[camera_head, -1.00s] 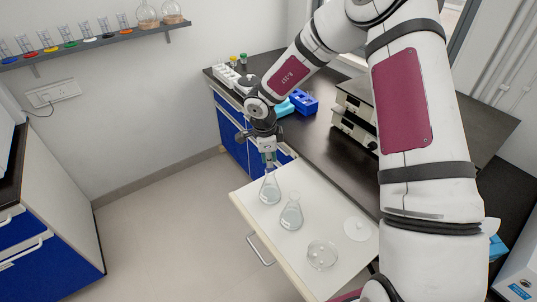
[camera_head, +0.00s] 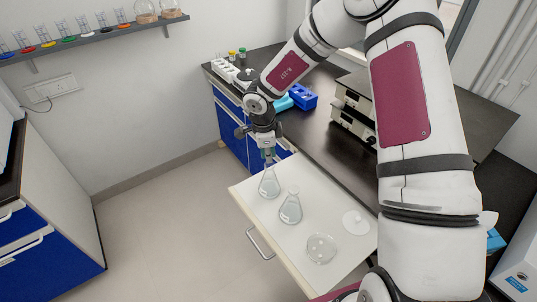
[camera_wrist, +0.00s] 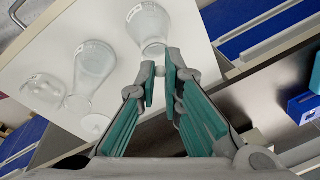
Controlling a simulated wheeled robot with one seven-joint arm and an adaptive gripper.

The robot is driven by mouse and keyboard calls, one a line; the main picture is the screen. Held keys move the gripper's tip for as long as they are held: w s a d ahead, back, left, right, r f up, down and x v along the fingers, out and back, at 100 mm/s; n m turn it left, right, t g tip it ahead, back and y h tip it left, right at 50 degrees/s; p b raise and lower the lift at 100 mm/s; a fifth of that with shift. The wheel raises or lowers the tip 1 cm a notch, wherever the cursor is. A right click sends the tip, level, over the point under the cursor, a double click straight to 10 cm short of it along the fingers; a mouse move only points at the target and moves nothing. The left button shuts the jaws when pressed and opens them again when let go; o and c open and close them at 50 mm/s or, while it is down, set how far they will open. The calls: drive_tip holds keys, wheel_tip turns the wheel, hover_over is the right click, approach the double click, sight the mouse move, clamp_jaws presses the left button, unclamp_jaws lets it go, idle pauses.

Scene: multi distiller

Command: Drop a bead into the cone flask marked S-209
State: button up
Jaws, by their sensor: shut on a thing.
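Two clear conical flasks stand upright on the white pull-out board (camera_head: 252,190). The far flask (camera_head: 268,186) is directly under my gripper (camera_head: 268,160), and its mouth is hard to see behind the fingers. The nearer flask (camera_head: 290,210) stands beside it, apart. In the wrist view, the far flask (camera_wrist: 149,26) is beyond the fingertips and the other flask (camera_wrist: 95,65) is to the left. Both have white labels, too small to read. My gripper (camera_wrist: 164,72) is closed, pinching a small bead that its fingertips mostly hide. A round glass dish (camera_head: 321,249) sits on the board with small specks in it.
A white round lid (camera_head: 355,222) lies beside the dish. Open floor (camera_head: 160,235) lies to the left. A wall shelf (camera_head: 90,40) holds glassware.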

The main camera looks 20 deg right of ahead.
drive_tip(key=o, duration=0.7)
drive_tip(key=shift+r, duration=0.1)
drive_tip(key=r, duration=0.4)
drive_tip(key=s+a+r, duration=0.1)
drive_tip(key=r, duration=0.6)
drive_tip(key=shift+s+a+r, duration=0.2)
drive_tip(key=shift+r, duration=0.15)
